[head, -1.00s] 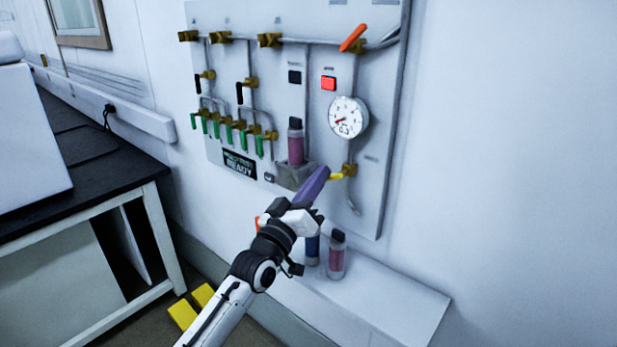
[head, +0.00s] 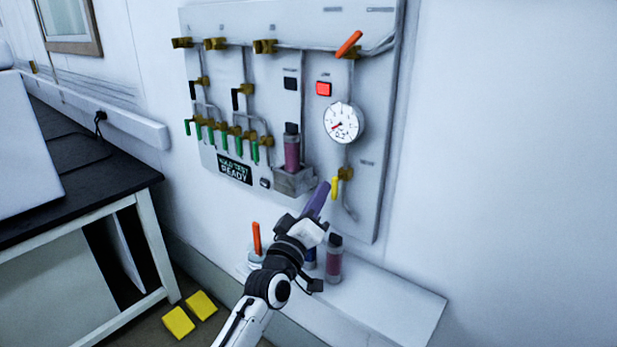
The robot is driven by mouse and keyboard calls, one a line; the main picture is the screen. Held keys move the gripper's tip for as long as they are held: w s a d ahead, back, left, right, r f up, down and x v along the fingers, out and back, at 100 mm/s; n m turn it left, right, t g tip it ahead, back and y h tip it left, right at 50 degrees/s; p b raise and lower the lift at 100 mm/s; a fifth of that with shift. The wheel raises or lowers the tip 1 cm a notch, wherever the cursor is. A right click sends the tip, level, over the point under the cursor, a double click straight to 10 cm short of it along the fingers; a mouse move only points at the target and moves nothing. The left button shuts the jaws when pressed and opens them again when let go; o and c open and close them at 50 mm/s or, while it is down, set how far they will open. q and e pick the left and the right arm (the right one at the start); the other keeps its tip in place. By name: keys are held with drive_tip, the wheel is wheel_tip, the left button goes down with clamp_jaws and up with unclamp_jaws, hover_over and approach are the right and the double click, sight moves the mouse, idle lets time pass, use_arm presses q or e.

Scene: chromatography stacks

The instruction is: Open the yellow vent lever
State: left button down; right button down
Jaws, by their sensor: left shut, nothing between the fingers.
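The yellow vent lever (head: 335,188) is on a brass valve (head: 346,174) at the lower right of the wall panel, below the round gauge (head: 343,122). The lever now hangs downward, roughly vertical. My left gripper (head: 322,186) has its purple fingers shut with nothing held. Its tips are just left of the lever; whether they touch it I cannot tell. My right gripper is not in view.
The panel (head: 372,205) also carries an orange lever (head: 349,43), green levers (head: 225,142), a red button (head: 323,89) and a pink cartridge (head: 291,152) in a holder. Below, a ledge (head: 390,305) bears bottles (head: 334,260) beside my wrist. A dark bench (head: 95,185) stands at left.

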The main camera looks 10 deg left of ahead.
use_arm(q)
drive_tip(key=shift+s+d+f, duration=0.2)
drive_tip(key=shift+d+f, duration=0.2)
drive_tip(key=shift+f, duration=0.15)
idle(0.4)
drive_tip(key=shift+a, duration=0.1)
drive_tip(key=s+a+r+b, duration=0.1)
drive_tip(key=s+a, duration=0.4)
drive_tip(key=s, duration=0.2)
drive_tip(key=shift+s+a, duration=0.35)
drive_tip(key=shift+a, duration=0.05)
drive_tip(key=s+a+f+m+g+y, duration=0.1)
drive_tip(key=s+f+m+g, duration=0.15)
drive_tip(key=s+f, duration=0.6)
drive_tip(key=s+a+f+m+g, duration=0.1)
drive_tip(key=s+f+m+g, duration=0.15)
drive_tip(key=s+f, duration=0.65)
drive_tip(key=s+a+f+m+g+y, duration=0.1)
drive_tip(key=s+f+g, duration=0.25)
drive_tip(key=f, duration=1.05)
drive_tip(key=s+a+f+m+g+y, duration=0.1)
drive_tip(key=s+f, duration=0.5)
drive_tip(key=s, duration=0.6)
drive_tip(key=shift+s+f+m+g, duration=0.2)
drive_tip(key=shift+m+g, duration=0.6)
drive_tip(key=shift+g, duration=0.15)
